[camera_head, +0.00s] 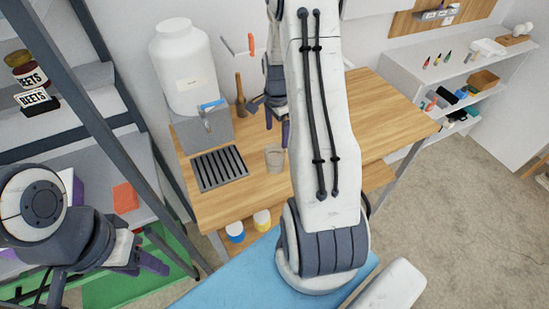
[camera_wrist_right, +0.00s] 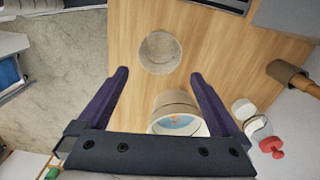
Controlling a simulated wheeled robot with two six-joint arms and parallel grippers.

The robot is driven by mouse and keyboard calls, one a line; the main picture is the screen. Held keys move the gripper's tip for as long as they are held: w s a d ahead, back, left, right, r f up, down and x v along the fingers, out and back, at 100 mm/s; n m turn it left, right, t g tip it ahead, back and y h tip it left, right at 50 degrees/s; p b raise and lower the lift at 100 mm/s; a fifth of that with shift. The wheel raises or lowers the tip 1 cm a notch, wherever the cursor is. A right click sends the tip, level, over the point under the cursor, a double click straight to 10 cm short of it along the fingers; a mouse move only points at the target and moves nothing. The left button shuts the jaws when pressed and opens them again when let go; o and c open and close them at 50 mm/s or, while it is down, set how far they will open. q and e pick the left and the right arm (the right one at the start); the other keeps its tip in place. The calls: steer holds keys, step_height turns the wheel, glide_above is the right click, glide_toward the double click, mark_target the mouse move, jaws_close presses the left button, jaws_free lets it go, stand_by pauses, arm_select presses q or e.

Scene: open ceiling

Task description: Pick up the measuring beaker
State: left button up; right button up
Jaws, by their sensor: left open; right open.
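A clear, empty beaker (camera_head: 275,158) stands upright on the wooden table (camera_head: 350,105), right of the black drain grille (camera_head: 220,168). In the right wrist view, the clear beaker (camera_wrist_right: 160,52) is just beyond my fingertips. My right gripper (camera_head: 277,125) is open, its purple fingers pointing down above and behind the beaker; in its wrist view (camera_wrist_right: 160,74) nothing is between the fingertips. A second round, pale-rimmed vessel (camera_wrist_right: 180,113) with blue and orange inside shows between the fingers, lower in that view; the head view hides it. My left gripper (camera_head: 150,262) is open and empty at lower left.
A large white jug (camera_head: 182,65) stands on a grey stand with a tap at the table's back left. A wooden-handled tool (camera_head: 240,95) stands beside it. A shelf rack upright (camera_head: 110,140) is near my left arm. The table's right side is clear.

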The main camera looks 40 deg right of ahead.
mark_target(275, 151)
steer(key=f+p, duration=0.1)
steer(key=f, duration=0.2)
steer(key=f+p, duration=0.1)
steer(key=f, duration=0.1)
steer(key=f+p, duration=0.1)
steer(key=f, duration=0.2)
steer(key=shift+a+f+p, duration=0.3)
steer(key=shift+a+p, duration=0.05)
steer(key=shift+f, duration=0.4)
steer(key=c, duration=1.1)
steer(key=shift+o, duration=0.2)
steer(key=shift+r, duration=0.1)
